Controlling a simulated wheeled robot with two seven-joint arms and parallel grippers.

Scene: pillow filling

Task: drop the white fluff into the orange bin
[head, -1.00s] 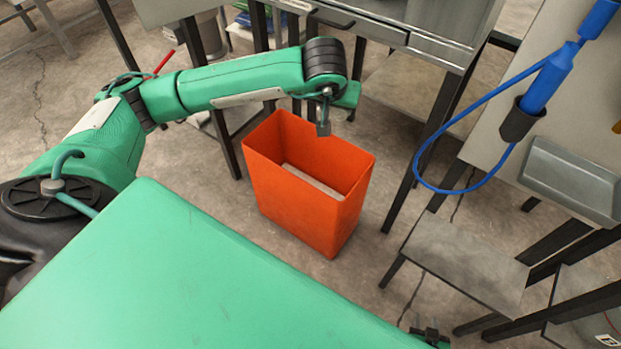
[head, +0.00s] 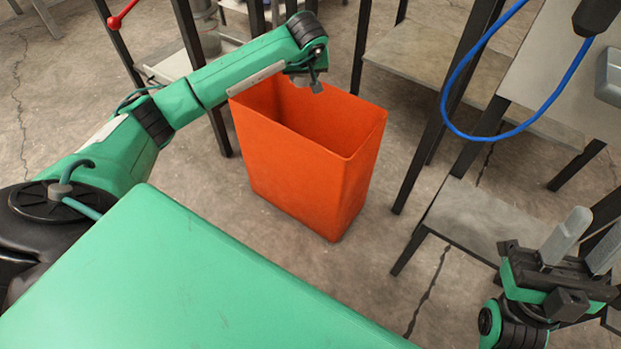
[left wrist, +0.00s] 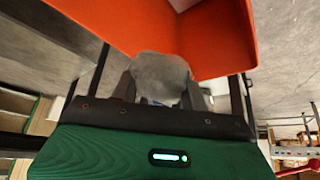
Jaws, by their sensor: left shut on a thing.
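The orange bin (head: 300,165) stands upright on the concrete floor, open at the top. Its orange wall also shows in the left wrist view (left wrist: 225,40). My left gripper (left wrist: 160,88) is shut on the white fluff (left wrist: 160,72), a greyish rounded clump between the fingers. In the head view my left wrist is above the bin's back rim, and the fluff cannot be made out there. In the wrist view the clump overlaps the bin; its exact height above it cannot be told. My right gripper (head: 585,240) is at the lower right, fingers apart and empty.
A grey low shelf (head: 470,220) and dark table legs stand right of the bin. A blue hose (head: 460,110) hangs at the upper right. Another dark-legged stand is behind the bin at left. Bare floor (head: 400,275) lies in front of the bin.

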